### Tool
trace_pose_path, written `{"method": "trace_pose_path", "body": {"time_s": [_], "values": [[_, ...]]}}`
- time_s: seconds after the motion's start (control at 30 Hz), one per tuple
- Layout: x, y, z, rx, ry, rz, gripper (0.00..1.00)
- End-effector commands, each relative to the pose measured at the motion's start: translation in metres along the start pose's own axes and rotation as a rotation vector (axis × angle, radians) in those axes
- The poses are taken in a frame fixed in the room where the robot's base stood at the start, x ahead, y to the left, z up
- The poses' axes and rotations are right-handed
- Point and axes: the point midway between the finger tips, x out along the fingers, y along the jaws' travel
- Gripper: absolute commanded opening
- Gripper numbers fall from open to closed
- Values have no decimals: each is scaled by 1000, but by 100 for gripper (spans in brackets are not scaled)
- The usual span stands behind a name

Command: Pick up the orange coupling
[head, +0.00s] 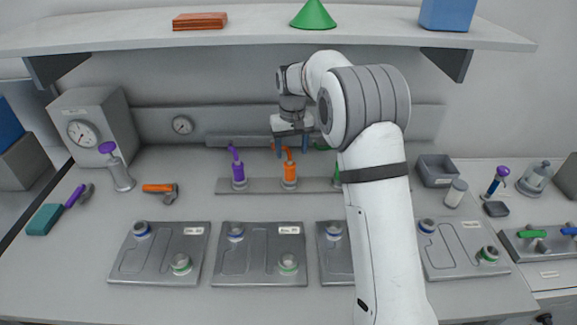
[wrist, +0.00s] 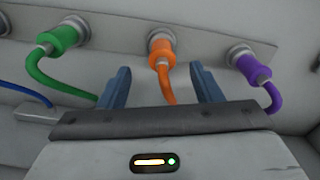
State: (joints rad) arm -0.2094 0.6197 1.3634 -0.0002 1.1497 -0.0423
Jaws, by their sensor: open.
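The orange coupling (head: 290,173) stands on a grey rail on the bench, between the purple coupling and a green one mostly hidden by my arm. In the wrist view the orange coupling (wrist: 162,55) sits on its round metal fitting, its orange hose curving down. My gripper (head: 292,150) is open above and around the coupling's upper part in the head view. In the wrist view the two blue fingers of my gripper (wrist: 160,85) stand apart, with the orange hose between them. The fingertips end short of the coupling's wide body. No contact shows.
The purple coupling (wrist: 252,66) and green coupling (wrist: 60,42) flank the orange one closely. The grey rail (head: 262,187) carries them. Flat grey plates with ports, such as this one (head: 260,255), lie in front. A shelf (head: 240,37) overhangs the bench behind. An orange-handled tool (head: 160,188) lies at left.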

Motion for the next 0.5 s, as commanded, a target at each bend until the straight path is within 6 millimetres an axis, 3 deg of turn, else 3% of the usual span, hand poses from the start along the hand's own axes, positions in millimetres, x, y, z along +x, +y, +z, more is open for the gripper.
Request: {"method": "trace_pose_path", "body": {"time_s": [0.13, 0.5], "values": [[11, -5, -12, -10, -9, -1, 59], [52, -4, -9, -11, -13, -1, 59]]}}
